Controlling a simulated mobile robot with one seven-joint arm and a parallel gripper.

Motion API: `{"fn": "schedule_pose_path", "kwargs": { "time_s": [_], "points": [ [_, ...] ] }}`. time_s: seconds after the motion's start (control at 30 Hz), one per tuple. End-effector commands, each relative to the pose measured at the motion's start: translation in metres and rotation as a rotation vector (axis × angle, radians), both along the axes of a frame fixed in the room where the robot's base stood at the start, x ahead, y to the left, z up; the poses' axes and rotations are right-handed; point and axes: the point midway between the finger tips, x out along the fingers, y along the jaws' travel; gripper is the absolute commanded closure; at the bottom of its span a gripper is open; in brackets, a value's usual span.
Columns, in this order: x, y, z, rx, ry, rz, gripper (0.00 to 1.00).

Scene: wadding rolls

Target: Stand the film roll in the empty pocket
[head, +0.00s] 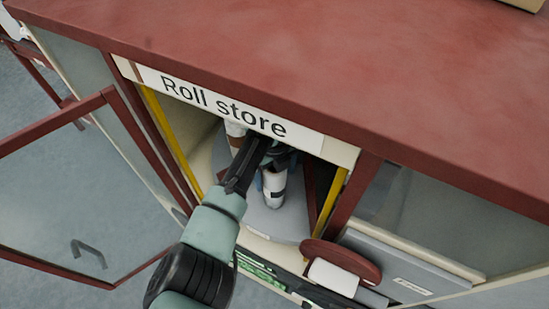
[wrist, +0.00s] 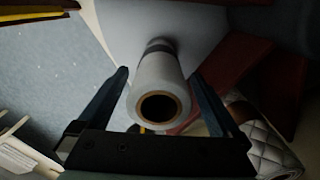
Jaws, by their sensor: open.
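A pale grey roll (wrist: 160,78) with a hollow brown-rimmed core and a dark band stands on a grey round shelf (wrist: 125,22); I take it for the film roll. In the head view a white roll with a dark band (head: 273,184) shows at my gripper inside the store. My gripper (wrist: 158,74) is open, one dark blue finger on each side of the roll, with gaps visible in the wrist view. The gripper also shows in the head view (head: 275,172), partly hidden by my arm. I cannot tell which pocket is empty.
Dark red dividers (wrist: 232,62) and a quilted grey roll (wrist: 262,140) are close on the right. Yellow-edged posts frame the opening. The glazed door (head: 75,200) stands open at left.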

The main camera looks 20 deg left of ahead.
Motion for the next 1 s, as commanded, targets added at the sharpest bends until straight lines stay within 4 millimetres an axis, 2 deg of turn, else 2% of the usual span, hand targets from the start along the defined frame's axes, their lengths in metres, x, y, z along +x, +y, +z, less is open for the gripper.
{"fn": "schedule_pose_path", "kwargs": {
  "time_s": [0.3, 0.5, 0.7, 1.0],
  "points": [
    [0.001, 0.001, 0.068, 0.002, -0.006, 0.000, 0.00],
    [0.001, 0.000, 0.096, 0.000, -0.003, 0.001, 0.00],
    [0.000, 0.000, 0.105, 0.001, -0.001, 0.001, 0.00],
    [0.000, 0.000, 0.105, 0.001, -0.001, 0.001, 0.00]
  ]
}}
